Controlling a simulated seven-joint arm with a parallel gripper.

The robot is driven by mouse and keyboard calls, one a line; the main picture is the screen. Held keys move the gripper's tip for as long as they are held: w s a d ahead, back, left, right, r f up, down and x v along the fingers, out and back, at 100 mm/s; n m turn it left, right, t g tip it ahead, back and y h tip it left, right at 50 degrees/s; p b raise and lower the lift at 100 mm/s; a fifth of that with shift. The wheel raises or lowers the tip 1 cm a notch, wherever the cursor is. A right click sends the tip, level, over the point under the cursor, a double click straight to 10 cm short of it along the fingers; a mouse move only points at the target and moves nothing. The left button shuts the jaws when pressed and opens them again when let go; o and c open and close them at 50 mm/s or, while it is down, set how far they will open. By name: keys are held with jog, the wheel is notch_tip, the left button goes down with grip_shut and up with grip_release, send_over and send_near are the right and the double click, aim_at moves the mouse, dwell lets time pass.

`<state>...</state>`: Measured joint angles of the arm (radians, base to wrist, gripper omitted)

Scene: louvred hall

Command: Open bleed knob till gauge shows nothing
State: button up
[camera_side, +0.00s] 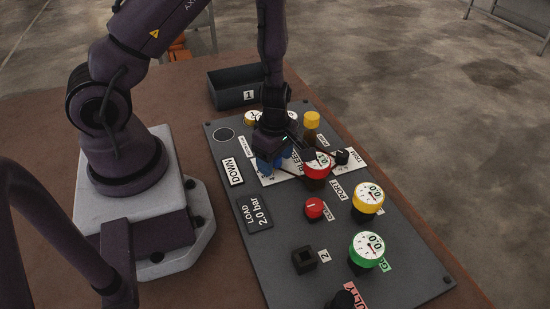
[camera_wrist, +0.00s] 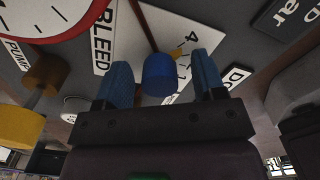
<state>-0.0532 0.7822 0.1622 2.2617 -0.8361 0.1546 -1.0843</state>
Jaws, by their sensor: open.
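The blue bleed knob (camera_wrist: 160,75) stands between my gripper's two blue fingers in the wrist view, with visible gaps either side. The BLEED label (camera_wrist: 102,37) is beside it, on a white plate with a yellow pointer and the number 4. My gripper (camera_wrist: 163,82) is open around the knob, apart from it. In the side view my gripper (camera_side: 277,160) points down at the panel and mostly hides the knob. A red-rimmed gauge (camera_side: 318,162) stands just right of it; its reading is too small to tell. Part of its dial (camera_wrist: 40,15) shows in the wrist view.
A yellow gauge (camera_side: 368,195) and a green gauge (camera_side: 368,248) both read 0.0. A red knob (camera_side: 315,208), a black knob (camera_side: 342,157) and a yellow-topped post (camera_side: 312,121) stand close by. A black bin (camera_side: 240,92) is behind the panel (camera_side: 290,270).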

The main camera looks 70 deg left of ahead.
jog(key=shift+r, duration=3.5)
jog(key=shift+r, duration=0.1)
notch_tip(320, 180, up, 13)
